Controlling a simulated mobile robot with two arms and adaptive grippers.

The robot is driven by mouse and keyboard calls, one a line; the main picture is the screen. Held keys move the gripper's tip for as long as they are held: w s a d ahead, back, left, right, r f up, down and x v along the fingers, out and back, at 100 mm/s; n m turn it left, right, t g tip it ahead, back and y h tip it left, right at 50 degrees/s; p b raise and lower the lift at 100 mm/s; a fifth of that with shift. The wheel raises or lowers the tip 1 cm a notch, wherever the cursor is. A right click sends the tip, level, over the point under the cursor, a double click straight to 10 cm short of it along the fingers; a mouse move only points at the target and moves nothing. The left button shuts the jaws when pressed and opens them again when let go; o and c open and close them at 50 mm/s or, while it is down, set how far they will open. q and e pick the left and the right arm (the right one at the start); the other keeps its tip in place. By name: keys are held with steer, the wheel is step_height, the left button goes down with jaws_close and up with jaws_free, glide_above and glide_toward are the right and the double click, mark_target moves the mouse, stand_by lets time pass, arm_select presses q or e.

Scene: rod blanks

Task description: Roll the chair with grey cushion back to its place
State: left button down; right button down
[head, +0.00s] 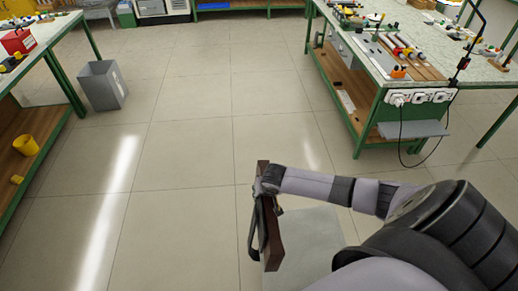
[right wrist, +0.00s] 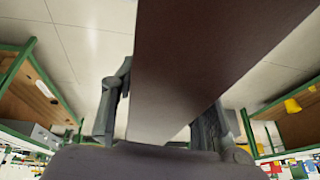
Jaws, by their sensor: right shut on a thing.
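A dark brown upright board (head: 272,240), which looks like the chair's backrest seen from above, stands in the lower middle of the head view. My right gripper (head: 264,186) is shut on its upper part. In the right wrist view the brown board (right wrist: 205,60) fills the middle, between the two fingers (right wrist: 165,115). A pale grey flat square (head: 312,240) lies just right of the board, partly hidden by my arm. I cannot tell whether it is the cushion or a patch on the floor. The chair's legs and wheels are hidden. My left gripper is out of view.
A green-framed workbench (head: 384,100) with tools and a hanging cable stands at the right. The tiled floor between the benches is clear.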

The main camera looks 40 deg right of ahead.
mark_target(273, 202)
steer(key=s+p, duration=0.2)
steer(key=s, duration=0.2)
steer(key=shift+s+p, duration=0.3)
steer(key=shift+s, duration=0.1)
steer(key=s, duration=0.7)
steer(key=shift+s+a+f, duration=0.15)
steer(key=shift+s, duration=0.25)
steer(key=s, duration=2.2)
steer(key=shift+a, duration=0.35)
